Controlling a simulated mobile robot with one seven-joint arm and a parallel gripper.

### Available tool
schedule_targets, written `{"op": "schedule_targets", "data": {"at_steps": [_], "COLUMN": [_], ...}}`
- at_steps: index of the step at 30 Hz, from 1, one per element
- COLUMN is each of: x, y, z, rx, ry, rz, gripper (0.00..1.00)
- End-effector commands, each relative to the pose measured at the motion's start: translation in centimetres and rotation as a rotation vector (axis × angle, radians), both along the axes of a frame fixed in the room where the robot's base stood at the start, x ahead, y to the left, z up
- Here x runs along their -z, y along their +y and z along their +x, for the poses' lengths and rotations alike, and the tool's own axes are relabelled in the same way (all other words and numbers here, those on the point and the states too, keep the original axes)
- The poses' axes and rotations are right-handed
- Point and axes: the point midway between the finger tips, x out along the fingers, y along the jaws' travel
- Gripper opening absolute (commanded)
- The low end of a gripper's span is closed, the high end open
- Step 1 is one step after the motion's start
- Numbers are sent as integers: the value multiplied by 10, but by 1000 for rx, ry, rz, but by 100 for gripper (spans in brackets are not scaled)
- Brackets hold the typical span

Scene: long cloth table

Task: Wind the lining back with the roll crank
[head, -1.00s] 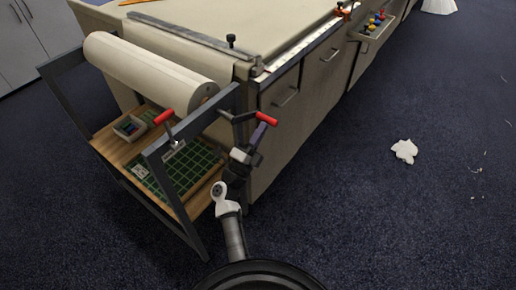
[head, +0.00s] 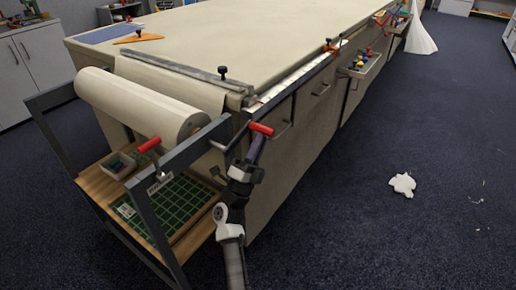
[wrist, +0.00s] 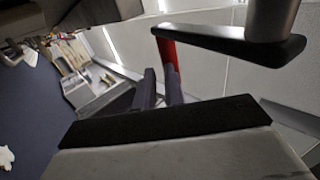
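The pale lining roll (head: 140,103) lies across a dark frame at the table's near end, with cloth running from it up to the table. A roll crank with a red handle (head: 262,129) sticks out at the frame's right side. In the wrist view, its dark crank arm (wrist: 225,40) and red handle (wrist: 169,58) show ahead. My gripper (head: 257,149) is just below the handle in the head view. In the wrist view, my fingers (wrist: 161,90) stand apart with a narrow gap. The handle's lower end is partly hidden by the right finger; a firm hold does not show.
A wooden shelf under the roll holds a green gridded mat (head: 172,212) and a small box (head: 118,165). An open drawer (head: 362,68) juts out farther along. A white scrap (head: 402,184) lies on open floor.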

Motion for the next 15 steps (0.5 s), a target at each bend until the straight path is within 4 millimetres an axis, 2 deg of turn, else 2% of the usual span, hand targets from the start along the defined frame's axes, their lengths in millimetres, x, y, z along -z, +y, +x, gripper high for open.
{"op": "schedule_targets", "data": {"at_steps": [15], "x": [-5], "y": [-7], "z": [4], "rx": [4], "ry": [7], "rz": [5], "gripper": [0]}}
